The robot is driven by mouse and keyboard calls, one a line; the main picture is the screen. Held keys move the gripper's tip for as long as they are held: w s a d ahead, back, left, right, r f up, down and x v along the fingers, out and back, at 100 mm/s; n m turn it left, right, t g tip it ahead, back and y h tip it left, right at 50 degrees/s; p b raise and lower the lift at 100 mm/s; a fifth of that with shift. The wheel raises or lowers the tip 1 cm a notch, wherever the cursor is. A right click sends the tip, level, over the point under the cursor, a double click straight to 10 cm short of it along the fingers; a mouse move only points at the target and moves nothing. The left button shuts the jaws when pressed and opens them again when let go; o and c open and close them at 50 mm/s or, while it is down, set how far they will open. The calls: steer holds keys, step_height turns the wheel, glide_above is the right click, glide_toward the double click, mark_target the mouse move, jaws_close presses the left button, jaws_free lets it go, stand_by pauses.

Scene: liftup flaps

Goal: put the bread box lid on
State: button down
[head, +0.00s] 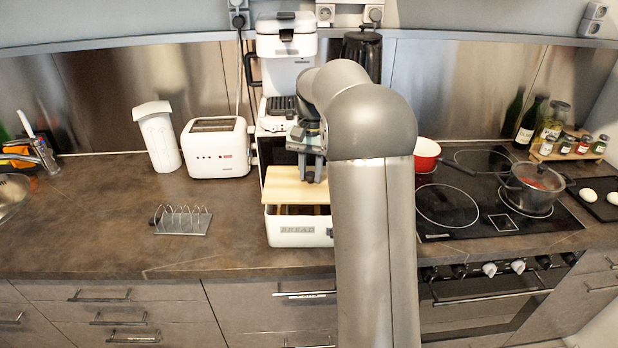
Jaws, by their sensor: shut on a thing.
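The bread box (303,237) is white with lettering on its front and stands on the counter near the front edge, left of the stove. Its top is partly open at the front, showing a dark inside. The light wooden lid (284,190) is above the back part of the box. I cannot tell whether the lid touches the box rim. My gripper (311,174) points down and is shut on the lid near its right back part. My arm hides the right side of the box and part of the lid.
A coffee machine (286,40) stands behind the box and a white toaster (217,148) to the back left. A wire toast rack (182,219) lies to the left. A red pan (426,155) and a pot (533,187) are on the stove. The left front counter is clear.

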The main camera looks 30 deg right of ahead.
mark_target(309, 182)
steer(key=shift+w+d+f, duration=0.2)
steer(key=shift+w+f, duration=0.5)
steer(key=shift+f, duration=0.1)
steer(key=shift+f+p, duration=0.3)
steer(key=shift+f, duration=1.35)
steer(key=shift+f, duration=0.25)
steer(key=c, duration=1.2)
jaws_free()
